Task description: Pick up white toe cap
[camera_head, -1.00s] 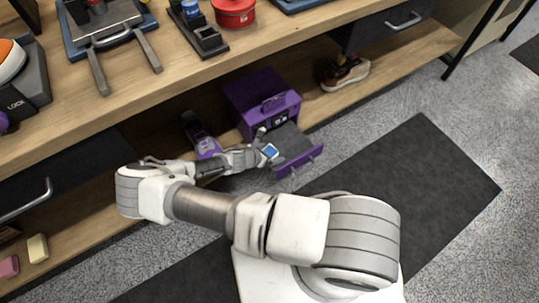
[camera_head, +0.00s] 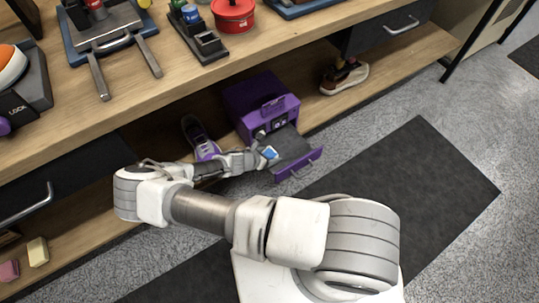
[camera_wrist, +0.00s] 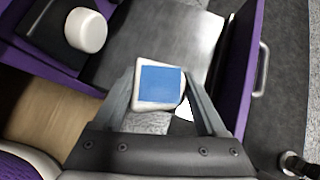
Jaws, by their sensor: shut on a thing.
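My gripper (camera_wrist: 160,78) is shut on a small white block with a blue square face (camera_wrist: 160,84). The block is between the fingertips, over the grey floor of the open purple drawer (camera_wrist: 246,75). The blue face also shows at my gripper's tip in the head view (camera_head: 269,152). A separate white rounded piece (camera_wrist: 86,31) lies on a black surface at the upper left of the wrist view, apart from the fingers. I cannot tell which white piece is the toe cap. The block's underside is hidden.
The purple box (camera_head: 262,104) stands on the lower wooden shelf, with its drawer pulled out. A purple and grey sneaker (camera_head: 200,140) is to its left and a brown and white shoe (camera_head: 344,78) to its right. The shelf above overhangs them. Dark mat (camera_head: 420,175) floor lies clear at right.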

